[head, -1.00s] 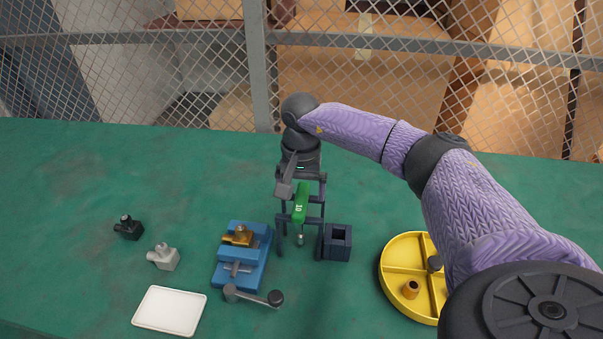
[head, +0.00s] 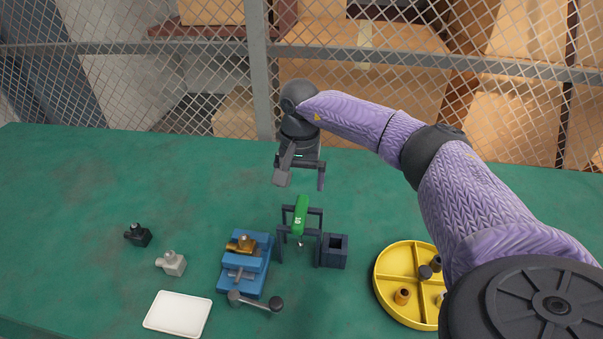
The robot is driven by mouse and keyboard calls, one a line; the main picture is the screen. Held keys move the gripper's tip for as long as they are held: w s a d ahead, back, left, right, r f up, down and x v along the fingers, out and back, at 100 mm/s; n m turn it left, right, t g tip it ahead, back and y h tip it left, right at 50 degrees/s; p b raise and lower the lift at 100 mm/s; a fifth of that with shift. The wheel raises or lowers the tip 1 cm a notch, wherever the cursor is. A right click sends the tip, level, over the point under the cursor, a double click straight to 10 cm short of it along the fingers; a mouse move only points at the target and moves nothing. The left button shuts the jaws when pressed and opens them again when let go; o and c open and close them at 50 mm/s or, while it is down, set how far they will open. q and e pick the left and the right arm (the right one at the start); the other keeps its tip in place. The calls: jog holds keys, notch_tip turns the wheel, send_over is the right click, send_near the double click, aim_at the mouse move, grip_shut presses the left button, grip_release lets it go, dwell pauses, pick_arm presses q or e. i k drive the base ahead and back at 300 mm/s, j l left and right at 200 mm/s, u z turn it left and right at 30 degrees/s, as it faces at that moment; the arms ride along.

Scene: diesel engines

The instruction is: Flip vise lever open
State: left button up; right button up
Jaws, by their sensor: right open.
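The blue vise (head: 232,284) stands on the green table left of centre, with a brass fitting (head: 242,244) at its upper jaw. Its grey lever (head: 256,303) lies across the vise's near end, with a dark round knob at its right end. My right gripper (head: 301,178) is open and empty, pointing down behind the dark tool stand, up and right of the vise and apart from the lever. A green tool marked 10 (head: 301,214) sits in the stand (head: 316,238), below the gripper in the picture. My left gripper is out of view.
A dark square holder (head: 335,251) adjoins the stand. A yellow divided round tray (head: 388,290) with small parts is at right. A white tray (head: 178,314), a grey fitting (head: 171,263) and a black fitting (head: 138,235) lie left. A mesh fence (head: 400,52) runs behind the table.

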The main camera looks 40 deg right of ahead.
aim_at(275, 304)
jog(key=k+j, duration=0.75)
jog(key=j, duration=0.2)
